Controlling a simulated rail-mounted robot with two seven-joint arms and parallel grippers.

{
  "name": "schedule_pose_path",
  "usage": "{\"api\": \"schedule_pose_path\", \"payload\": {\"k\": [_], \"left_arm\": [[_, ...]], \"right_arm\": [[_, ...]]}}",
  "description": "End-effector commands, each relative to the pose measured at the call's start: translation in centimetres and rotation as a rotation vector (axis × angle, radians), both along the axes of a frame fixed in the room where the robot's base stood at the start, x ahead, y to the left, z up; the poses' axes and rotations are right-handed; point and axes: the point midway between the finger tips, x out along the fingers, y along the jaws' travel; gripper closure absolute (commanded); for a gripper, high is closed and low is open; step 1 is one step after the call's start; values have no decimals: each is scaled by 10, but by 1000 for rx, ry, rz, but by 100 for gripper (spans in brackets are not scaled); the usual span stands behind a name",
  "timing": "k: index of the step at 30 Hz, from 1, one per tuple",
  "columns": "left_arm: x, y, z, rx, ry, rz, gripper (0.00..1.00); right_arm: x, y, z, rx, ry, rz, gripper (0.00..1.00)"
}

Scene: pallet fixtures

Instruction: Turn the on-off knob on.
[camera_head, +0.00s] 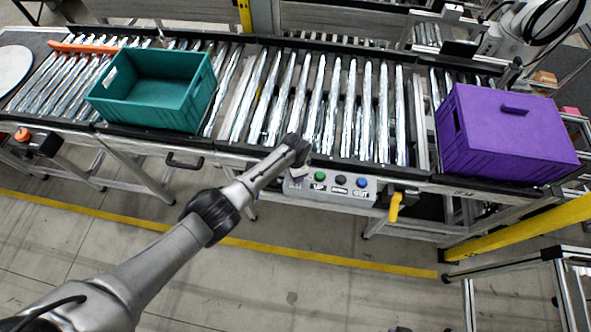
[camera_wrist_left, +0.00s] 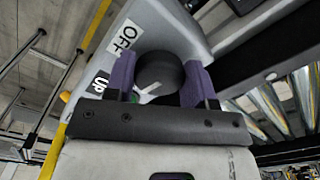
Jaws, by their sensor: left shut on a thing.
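The on-off knob (camera_wrist_left: 160,70) is round and black, with a pale mark near its lower edge. It sits on the grey control box (camera_head: 357,199) at the front of the conveyor. An OFF label (camera_wrist_left: 125,37) is beside it in the wrist view. My left gripper (camera_head: 297,166) is at the left end of the box and hides the knob in the head view. In the wrist view its two purple fingers are on either side of the knob, shut on it. My right gripper is not in view.
The box also has green (camera_head: 320,176), black and blue buttons (camera_head: 362,182). A yellow handle (camera_head: 395,206) hangs to its right. A teal crate (camera_head: 150,113) and a purple crate (camera_head: 510,135) are on the roller conveyor (camera_head: 335,110). The floor in front has free room.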

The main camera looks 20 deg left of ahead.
Motion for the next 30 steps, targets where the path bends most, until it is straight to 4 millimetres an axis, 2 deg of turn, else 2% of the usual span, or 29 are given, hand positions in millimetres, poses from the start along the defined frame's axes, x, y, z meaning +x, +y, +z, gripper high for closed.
{"api": "schedule_pose_path", "payload": {"k": [9, 26, 27, 30], "left_arm": [[0, -2, 2, -2, 1, 111, 74], [1, -2, 2, -2, -1, 136, 74], [1, -2, 2, -2, -1, 136, 48], [0, -1, 2, -2, -1, 136, 39]], "right_arm": [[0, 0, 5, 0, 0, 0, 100], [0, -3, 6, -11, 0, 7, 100], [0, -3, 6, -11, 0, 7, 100], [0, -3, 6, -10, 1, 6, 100]]}}
